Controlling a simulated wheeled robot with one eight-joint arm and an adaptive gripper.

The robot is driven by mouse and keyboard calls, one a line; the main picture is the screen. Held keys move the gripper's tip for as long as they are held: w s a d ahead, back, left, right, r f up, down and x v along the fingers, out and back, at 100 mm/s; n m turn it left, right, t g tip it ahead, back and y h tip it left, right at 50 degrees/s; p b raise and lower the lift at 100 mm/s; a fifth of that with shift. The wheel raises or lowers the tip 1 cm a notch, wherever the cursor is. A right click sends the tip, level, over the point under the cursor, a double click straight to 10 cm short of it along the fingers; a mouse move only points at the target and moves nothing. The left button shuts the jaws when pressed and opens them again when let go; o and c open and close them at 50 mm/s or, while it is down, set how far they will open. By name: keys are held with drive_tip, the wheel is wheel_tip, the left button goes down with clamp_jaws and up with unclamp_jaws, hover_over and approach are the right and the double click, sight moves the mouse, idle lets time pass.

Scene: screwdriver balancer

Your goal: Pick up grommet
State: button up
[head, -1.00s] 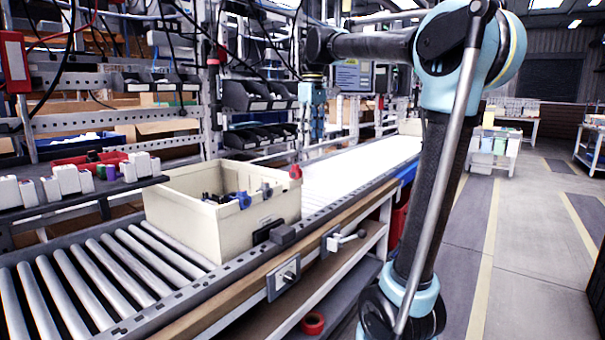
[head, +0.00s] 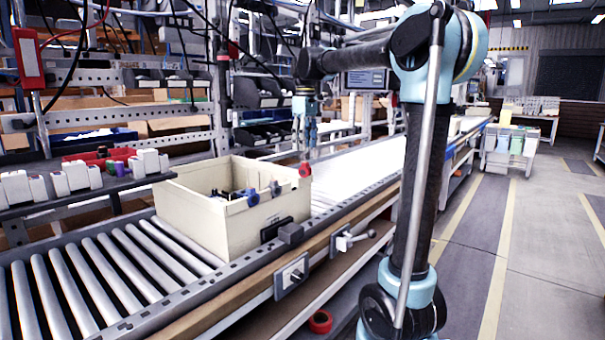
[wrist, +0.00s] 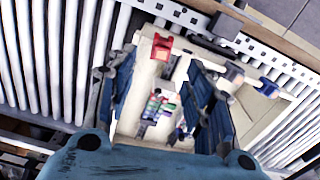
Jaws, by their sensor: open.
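I cannot pick out the grommet for certain in any view. A beige open crate (head: 200,225) stands on the roller conveyor, with small dark, blue and pale items (head: 235,193) inside. A red piece (head: 305,169) sits at the crate's far right corner; it also shows at the rim in the wrist view (wrist: 161,46). My gripper (head: 305,150) hangs pointing down just above that corner. In the wrist view my gripper (wrist: 165,85) has its two blue fingers spread apart over the crate, with nothing between them that I can see held. Small green, white and red items (wrist: 158,108) lie inside below.
The roller conveyor (head: 75,275) continues left of the crate, and a white surface runs on behind it. A shelf with white bottles (head: 75,178) stands at the left. Dark bins (head: 258,135) are behind.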

sight(305, 163)
drive_tip(key=shift+f, duration=4.1)
drive_tip(key=c, duration=1.1)
